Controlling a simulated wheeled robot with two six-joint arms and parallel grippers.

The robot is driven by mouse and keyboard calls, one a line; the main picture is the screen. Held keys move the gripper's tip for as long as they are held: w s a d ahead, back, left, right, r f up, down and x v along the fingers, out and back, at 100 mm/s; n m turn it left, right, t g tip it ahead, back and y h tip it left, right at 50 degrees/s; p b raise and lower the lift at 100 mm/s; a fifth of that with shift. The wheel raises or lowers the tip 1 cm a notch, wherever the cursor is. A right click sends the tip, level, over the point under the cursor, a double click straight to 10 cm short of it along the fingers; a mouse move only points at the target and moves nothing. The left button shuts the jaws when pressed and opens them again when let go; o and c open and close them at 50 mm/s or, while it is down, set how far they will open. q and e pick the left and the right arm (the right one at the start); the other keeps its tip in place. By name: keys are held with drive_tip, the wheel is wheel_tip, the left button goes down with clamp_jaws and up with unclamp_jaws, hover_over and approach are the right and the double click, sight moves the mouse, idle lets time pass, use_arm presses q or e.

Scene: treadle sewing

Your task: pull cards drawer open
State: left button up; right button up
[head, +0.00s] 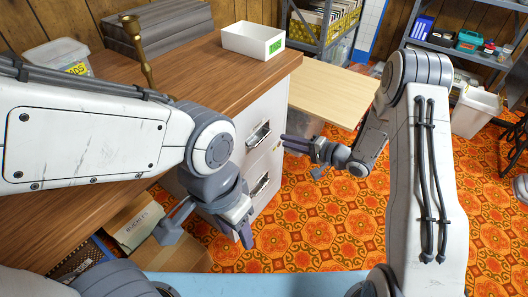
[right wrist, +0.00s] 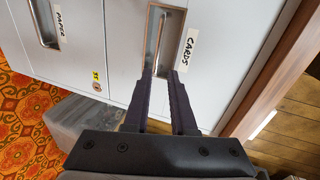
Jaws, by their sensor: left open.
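The cards drawer is the upper drawer of a pale grey cabinet, with its metal handle (head: 258,133) in the head view. In the right wrist view the white CARDS label (right wrist: 187,48) sits beside that handle (right wrist: 160,35) in its recess. The drawer looks shut, flush with the front. My right gripper (head: 284,142) is in front of the drawer, fingers pointing at the handle, a gap between them and nothing held. Its fingertips (right wrist: 163,70) line up with the handle and look short of it. My left gripper (head: 206,238) is open and empty, low in front of the cabinet.
The PAPER drawer handle (right wrist: 45,22) is below the cards handle. A white box (head: 252,42) and a brass candlestick (head: 138,55) stand on the wooden top. A pale wooden board (head: 325,90) is behind my right gripper. The patterned floor (head: 300,220) in front is clear.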

sight(264, 138)
use_arm(q)
wheel_tip(264, 138, down, 4)
drive_tip(key=b, duration=0.3)
drive_tip(key=shift+f+b, duration=0.15)
drive_tip(key=shift+b, duration=0.15)
use_arm(e)
drive_tip(key=shift+m+y, duration=0.3)
drive_tip(key=x, duration=0.6)
drive_tip(key=f+x, duration=0.1)
drive_tip(key=x, duration=0.3)
drive_tip(key=shift+s, duration=0.15)
clamp_jaws()
